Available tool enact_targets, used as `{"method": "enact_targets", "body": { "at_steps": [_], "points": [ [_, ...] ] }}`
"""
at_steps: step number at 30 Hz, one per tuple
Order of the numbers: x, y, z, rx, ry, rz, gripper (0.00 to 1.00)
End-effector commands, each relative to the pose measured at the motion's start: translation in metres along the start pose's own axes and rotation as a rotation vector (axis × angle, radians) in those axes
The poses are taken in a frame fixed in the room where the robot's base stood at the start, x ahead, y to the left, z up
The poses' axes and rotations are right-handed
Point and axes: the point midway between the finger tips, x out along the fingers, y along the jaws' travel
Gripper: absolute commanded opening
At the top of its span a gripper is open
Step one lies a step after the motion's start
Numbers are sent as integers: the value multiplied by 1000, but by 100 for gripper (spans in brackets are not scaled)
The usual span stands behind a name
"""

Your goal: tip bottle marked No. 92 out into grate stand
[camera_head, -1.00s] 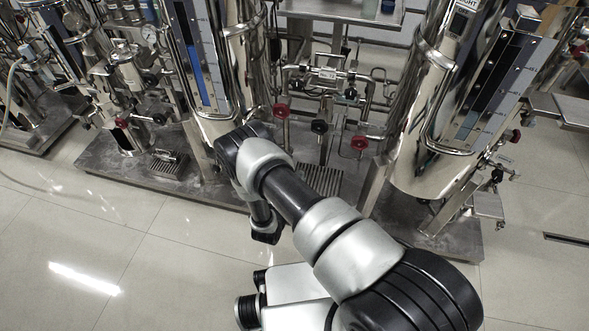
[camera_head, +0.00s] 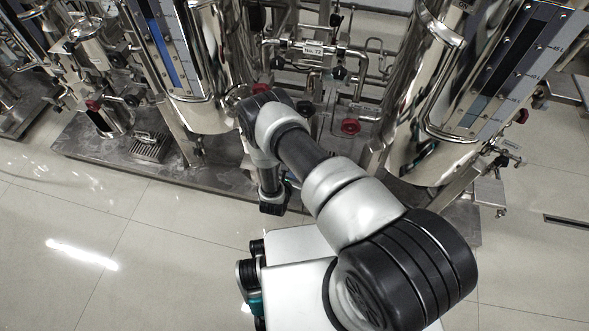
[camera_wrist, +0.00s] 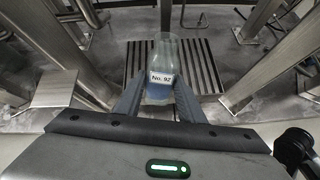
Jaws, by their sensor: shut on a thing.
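In the wrist view my gripper (camera_wrist: 158,103) is shut on a clear bottle (camera_wrist: 163,50) with a white label reading "No. 92". The bottle has blue liquid in its lower part and looks about upright. Behind and below it in that view lies the grate stand (camera_wrist: 202,62), a slatted metal piece on the floor plate. The bottle is apart from the grate as far as I can tell; its base is partly hidden by the fingers. In the head view the fingers and bottle are hidden by my arm.
Steel legs stand on both sides of the grate, one at the right (camera_wrist: 262,78). A flat plate (camera_wrist: 70,88) is at the left. In the head view, shiny tanks (camera_head: 415,110) and pipes with a red valve knob (camera_head: 350,126) crowd around. Tiled floor in front is clear.

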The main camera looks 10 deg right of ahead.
Motion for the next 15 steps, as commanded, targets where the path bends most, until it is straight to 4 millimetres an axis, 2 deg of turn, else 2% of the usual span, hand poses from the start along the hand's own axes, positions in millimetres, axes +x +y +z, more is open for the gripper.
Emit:
{"method": "enact_targets", "body": {
  "at_steps": [15],
  "points": [
    [-1, 0, -2, 33, 81, 11, 8]
  ]
}}
